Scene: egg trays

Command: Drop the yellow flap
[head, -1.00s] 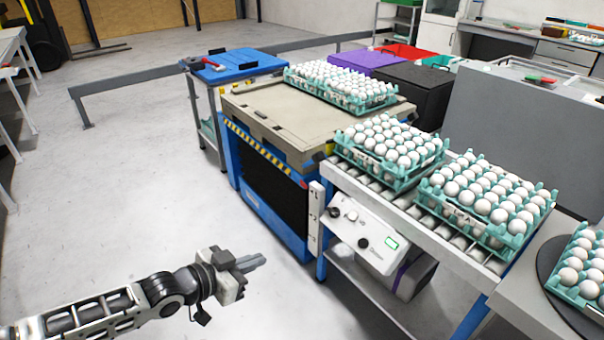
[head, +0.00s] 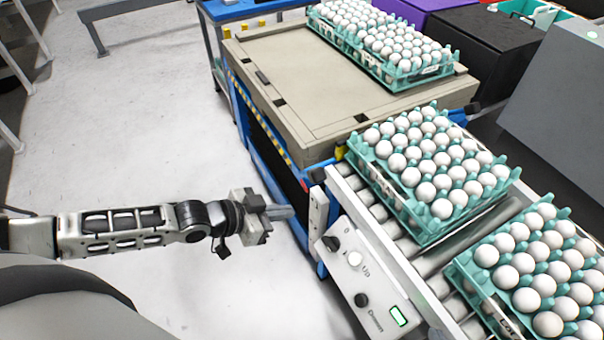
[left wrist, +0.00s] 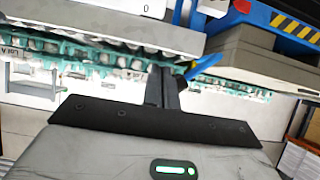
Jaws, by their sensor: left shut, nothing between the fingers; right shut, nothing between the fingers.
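My left gripper (head: 280,212) is shut and empty, left of the conveyor's control panel in the head view. Its closed dark fingers (left wrist: 162,88) also show in the left wrist view. A small yellow piece (head: 340,152) shows at the corner between the blue-framed station and the roller conveyor. I cannot tell whether it is the yellow flap. The gripper is apart from it, lower left in the picture. A yellow-and-black striped edge (head: 258,118) runs along the station's side; it also shows in the left wrist view (left wrist: 295,28). My right gripper is out of view.
The control panel (head: 362,275) with knobs is close to the right of my left gripper. Teal egg trays (head: 408,205) stand on the rollers, and others (head: 372,62) on the beige station top (head: 300,75). The floor (head: 130,130) at left is clear.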

